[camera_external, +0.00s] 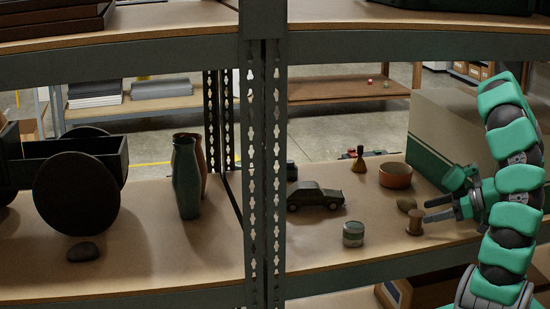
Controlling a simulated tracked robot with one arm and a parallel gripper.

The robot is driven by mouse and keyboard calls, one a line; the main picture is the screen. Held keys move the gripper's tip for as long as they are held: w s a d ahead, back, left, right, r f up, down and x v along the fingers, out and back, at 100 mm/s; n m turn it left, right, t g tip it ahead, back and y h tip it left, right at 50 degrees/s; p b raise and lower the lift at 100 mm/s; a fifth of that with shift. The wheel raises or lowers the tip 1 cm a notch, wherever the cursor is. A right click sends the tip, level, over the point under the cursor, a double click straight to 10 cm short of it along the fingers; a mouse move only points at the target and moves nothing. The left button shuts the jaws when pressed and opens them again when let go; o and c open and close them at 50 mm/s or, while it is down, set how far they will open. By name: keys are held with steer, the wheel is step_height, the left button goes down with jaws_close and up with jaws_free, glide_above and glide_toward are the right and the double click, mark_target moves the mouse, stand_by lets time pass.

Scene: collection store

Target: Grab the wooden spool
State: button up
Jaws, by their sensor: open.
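The wooden spool (414,222) is small and brown and stands upright on the right-hand shelf, near its front edge. My gripper (428,209) reaches in from the right, with its two dark fingers pointing left toward the spool. The fingers are apart and nothing shows between them. The fingertips are close to the spool's right side in the picture; I cannot tell whether they touch it.
A brown rounded object (406,204) lies just behind the spool. A banded jar (353,234), a dark toy car (315,196), an orange-brown bowl (395,175) and a small cone-shaped bottle (359,160) share the shelf. A metal post (263,160) stands left, a green-white panel (440,135) behind.

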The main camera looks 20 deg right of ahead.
mark_target(424, 214)
steer(key=b+x, duration=0.2)
steer(key=x, duration=0.1)
steer(key=shift+w+f, duration=0.1)
steer(key=shift+f, duration=0.1)
steer(key=shift+x, duration=0.8)
steer(key=shift+r, duration=0.1)
steer(key=c, duration=1.1)
